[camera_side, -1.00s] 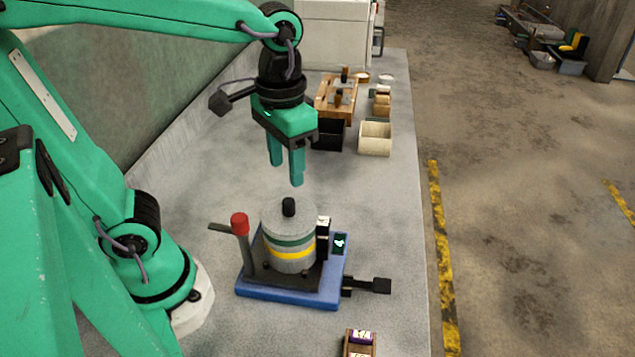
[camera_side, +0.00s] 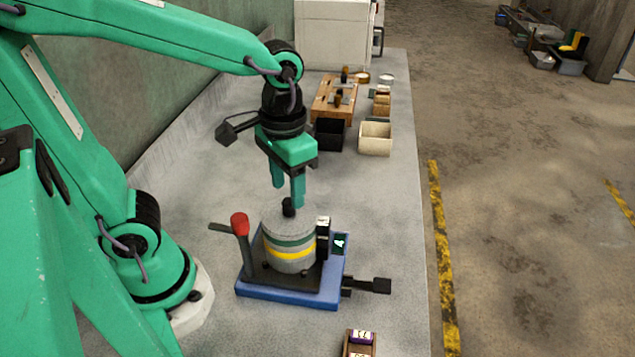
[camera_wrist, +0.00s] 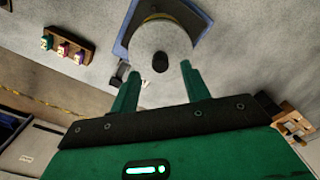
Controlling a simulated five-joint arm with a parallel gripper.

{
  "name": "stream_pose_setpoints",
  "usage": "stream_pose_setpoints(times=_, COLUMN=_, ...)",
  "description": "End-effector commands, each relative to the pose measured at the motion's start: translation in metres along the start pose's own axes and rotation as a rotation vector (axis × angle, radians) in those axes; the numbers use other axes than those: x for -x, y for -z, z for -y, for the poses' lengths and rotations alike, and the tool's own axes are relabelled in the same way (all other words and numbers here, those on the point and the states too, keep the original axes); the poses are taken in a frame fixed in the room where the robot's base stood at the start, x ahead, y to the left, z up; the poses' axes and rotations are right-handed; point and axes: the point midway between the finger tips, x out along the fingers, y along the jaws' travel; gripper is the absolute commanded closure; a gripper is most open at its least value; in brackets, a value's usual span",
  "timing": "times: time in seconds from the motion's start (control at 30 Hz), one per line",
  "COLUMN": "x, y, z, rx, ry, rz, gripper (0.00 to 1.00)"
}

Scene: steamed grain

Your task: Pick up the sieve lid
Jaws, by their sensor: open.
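The sieve lid (camera_side: 276,221) is the round grey top of a sieve stack, with a black knob (camera_side: 289,207) at its middle. The stack (camera_side: 290,252), with green and yellow bands, stands upright on a blue-based machine (camera_side: 285,291). In the wrist view the lid (camera_wrist: 160,38) and knob (camera_wrist: 160,62) lie ahead between the open fingers (camera_wrist: 158,78).
A red-topped lever (camera_side: 240,224) stands left of the stack, and a black handle (camera_side: 372,285) sticks out right. Behind are a black bin (camera_side: 328,134), a cream bin (camera_side: 376,138) and a wooden rack (camera_side: 330,108). A small rack of coloured items (camera_side: 358,343) stands in front.

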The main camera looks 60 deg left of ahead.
Motion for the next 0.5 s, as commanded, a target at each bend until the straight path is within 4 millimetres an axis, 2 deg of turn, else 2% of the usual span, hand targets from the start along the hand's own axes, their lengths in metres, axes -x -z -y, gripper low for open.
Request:
stream_pose_setpoints(times=0.2, x=-0.024, y=0.0, z=0.001, rx=0.0, ry=0.0, rz=0.002, gripper=0.53)
stream_pose_setpoints(times=0.5, x=-0.03, y=0.0, z=0.001, rx=0.0, ry=0.0, rz=-0.001, gripper=0.53)
